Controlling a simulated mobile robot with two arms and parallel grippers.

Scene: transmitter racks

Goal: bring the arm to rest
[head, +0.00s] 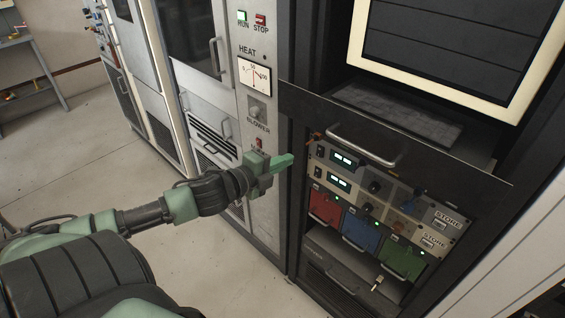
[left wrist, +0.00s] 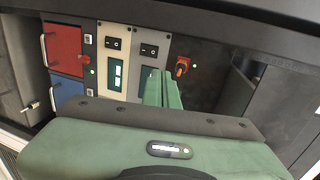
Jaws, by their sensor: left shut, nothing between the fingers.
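My left arm reaches in from the left in the head view. Its green gripper (head: 284,162) is shut and empty, its tip pointing right, in front of the open rack's left edge. In the left wrist view the closed fingers (left wrist: 162,88) point towards the panel with the switches and displays; I cannot tell the gap to it. An orange rotary knob (left wrist: 182,66) shows right of the fingertips there, apart from them. My right gripper is in neither view.
The rack holds a red module (head: 325,206), a blue module (head: 361,230) and a green module (head: 402,258) below panels with lit displays. A metal handle (head: 362,146) sticks out above. A heat gauge (head: 254,76) is on the cabinet to the left. Floor (head: 80,150) is clear at left.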

